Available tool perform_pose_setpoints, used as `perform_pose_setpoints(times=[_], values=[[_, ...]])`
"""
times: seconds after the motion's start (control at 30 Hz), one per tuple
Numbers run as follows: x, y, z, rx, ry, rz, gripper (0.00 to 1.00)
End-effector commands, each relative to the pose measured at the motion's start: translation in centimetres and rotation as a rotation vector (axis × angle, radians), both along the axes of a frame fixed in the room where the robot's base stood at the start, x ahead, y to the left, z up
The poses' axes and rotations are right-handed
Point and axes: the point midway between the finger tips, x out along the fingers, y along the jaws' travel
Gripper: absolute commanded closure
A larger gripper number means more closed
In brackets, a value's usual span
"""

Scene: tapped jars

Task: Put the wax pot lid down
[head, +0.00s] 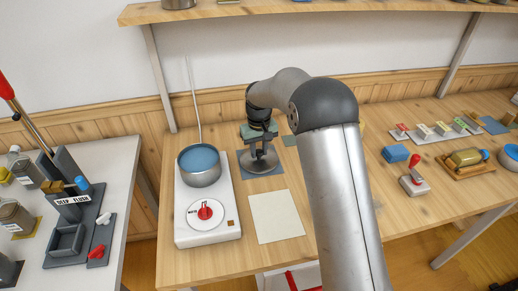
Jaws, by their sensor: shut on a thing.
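The wax pot (200,177) is a metal pot with blue wax showing in its open top, on a white heater at the left of the wooden table. My gripper (261,143) is right of the pot, pointing down and shut on the wax pot lid (264,162), a round grey metal lid. The lid is over a blue-grey mat (248,174). It looks low, but I cannot tell whether it touches the mat. The fingertips and the lid's knob are partly hidden by my gripper and too small to see clearly.
The white heater (208,235) has a red dial. A pale sheet (276,217) lies in front of the mat. My arm hides the table's middle. A blue block (395,153) and a red-knobbed switch (413,184) stand to the right. A shelf (300,10) runs above.

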Motion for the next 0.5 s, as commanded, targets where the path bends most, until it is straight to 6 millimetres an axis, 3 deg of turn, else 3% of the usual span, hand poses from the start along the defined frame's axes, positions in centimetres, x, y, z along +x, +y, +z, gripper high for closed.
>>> perform_pose_setpoints(times=[0.33,0.37,0.4,0.43,0.5], values=[[0.00,0.01,-0.42,0.000,-0.001,0.000,0.96],[0.00,0.01,-0.43,0.000,-0.001,0.000,0.71],[0.00,0.01,-0.35,0.000,-0.001,0.000,0.60],[0.00,0.01,-0.34,0.000,-0.001,0.000,0.52],[0.00,0.01,-0.34,0.000,-0.001,0.000,0.52]])
